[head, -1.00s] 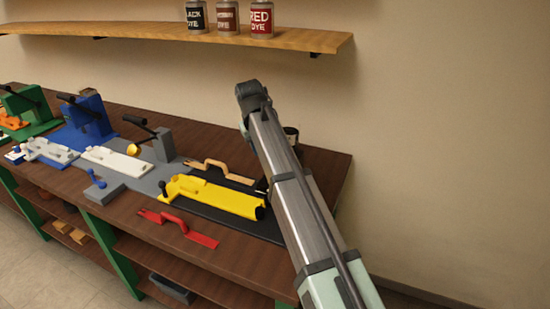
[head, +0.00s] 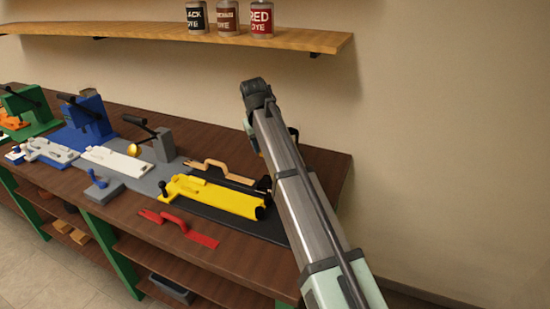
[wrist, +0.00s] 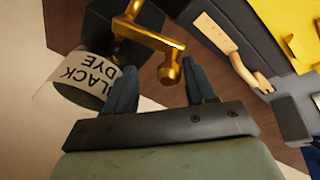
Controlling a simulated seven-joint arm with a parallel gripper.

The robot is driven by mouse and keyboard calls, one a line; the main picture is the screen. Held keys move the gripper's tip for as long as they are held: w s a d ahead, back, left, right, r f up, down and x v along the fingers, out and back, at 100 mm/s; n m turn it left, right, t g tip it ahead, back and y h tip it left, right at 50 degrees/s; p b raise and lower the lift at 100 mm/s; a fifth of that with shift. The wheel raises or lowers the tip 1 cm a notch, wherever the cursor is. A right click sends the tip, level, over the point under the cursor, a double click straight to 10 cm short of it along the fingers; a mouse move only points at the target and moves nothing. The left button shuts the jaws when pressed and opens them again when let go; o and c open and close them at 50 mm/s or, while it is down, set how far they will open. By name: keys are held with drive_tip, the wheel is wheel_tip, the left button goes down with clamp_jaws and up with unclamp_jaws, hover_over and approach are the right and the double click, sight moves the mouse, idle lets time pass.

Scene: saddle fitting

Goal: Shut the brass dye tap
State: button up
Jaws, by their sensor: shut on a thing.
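The brass dye tap (wrist: 150,38) shows in the wrist view, with its lever reaching right and down to a rounded knob. It is at a dark container with a white "BLACK DYE" label (wrist: 82,82), which appears upside down in this view. My gripper (wrist: 160,68) has one dark finger on each side of the lever's knob end and is shut on it. The knob sits nearer the right finger. In the head view my arm hides the tap and my fingers; only a dark bit of the container shows behind the arm.
On the bench (head: 130,230) left of my arm are a yellow saddle part (head: 215,196), a tan-handled tool (head: 222,170) and a red tool (head: 180,227). Several clamp fixtures stand farther left. A shelf (head: 110,29) with dye cans hangs above.

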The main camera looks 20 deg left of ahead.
drive_tip(key=shift+w+d+f, duration=0.1)
drive_tip(key=shift+w+d, duration=0.25)
drive_tip(key=shift+w, duration=0.45)
drive_tip(key=shift+c, duration=1.1)
drive_tip(key=o, duration=0.5)
drive_tip(key=shift+c, duration=0.2)
drive_tip(key=v, duration=0.6)
drive_tip(key=shift+a, duration=0.2)
drive_tip(key=shift+a, duration=0.1)
